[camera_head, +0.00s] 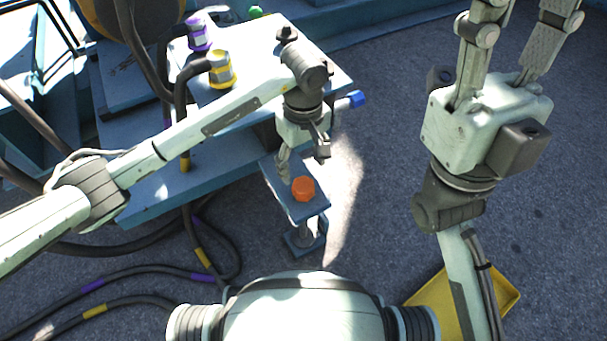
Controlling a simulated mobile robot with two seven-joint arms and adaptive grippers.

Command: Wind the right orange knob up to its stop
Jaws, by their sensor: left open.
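An orange knob (303,188) sits upright on a small blue stand (311,207) at the middle of the head view. It is the only orange knob I see. My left gripper (304,164) hangs just above and behind the knob in the picture. Its fingers are apart and nothing shows between them. One finger is close to the knob's upper left, and I cannot tell if they touch. My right gripper (516,35) is at the upper right, far from the knob. Its fingers point up and are spread apart, with the tips cut off by the picture's edge.
A blue bench (165,197) behind my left arm carries a yellow-banded connector (221,70) and a purple-banded one (198,33). A blue knob (351,100) and a green knob (256,11) show there. Cables (150,268) lie lower left. A yellow tray (420,294) lies lower right.

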